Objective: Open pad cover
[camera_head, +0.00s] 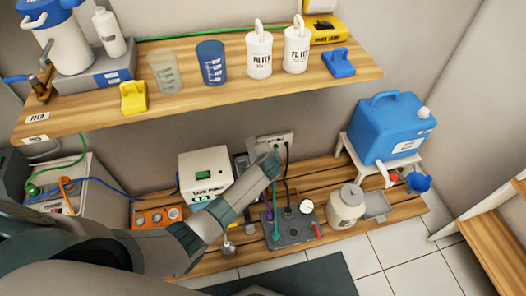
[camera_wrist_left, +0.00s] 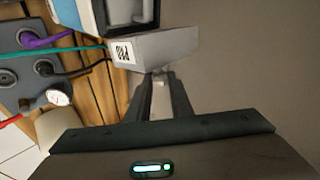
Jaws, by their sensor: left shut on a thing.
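A light grey box-like cover (camera_wrist_left: 165,45) with a white label, which seems to read PAD, shows in the left wrist view. My left gripper (camera_wrist_left: 160,88) is shut on a small grey tab at the cover's near edge. In the head view my left gripper (camera_head: 268,160) reaches to the wall under the shelf, beside a white device (camera_head: 205,174), and hides most of the cover. My right gripper is not in view.
A grey panel (camera_head: 290,230) with cables and a gauge sits on the slatted lower bench, near my left arm. A cream jar (camera_head: 346,207) and a blue canister (camera_head: 391,128) stand to the right. The wooden upper shelf (camera_head: 205,95) holds cups and filter bottles above the gripper.

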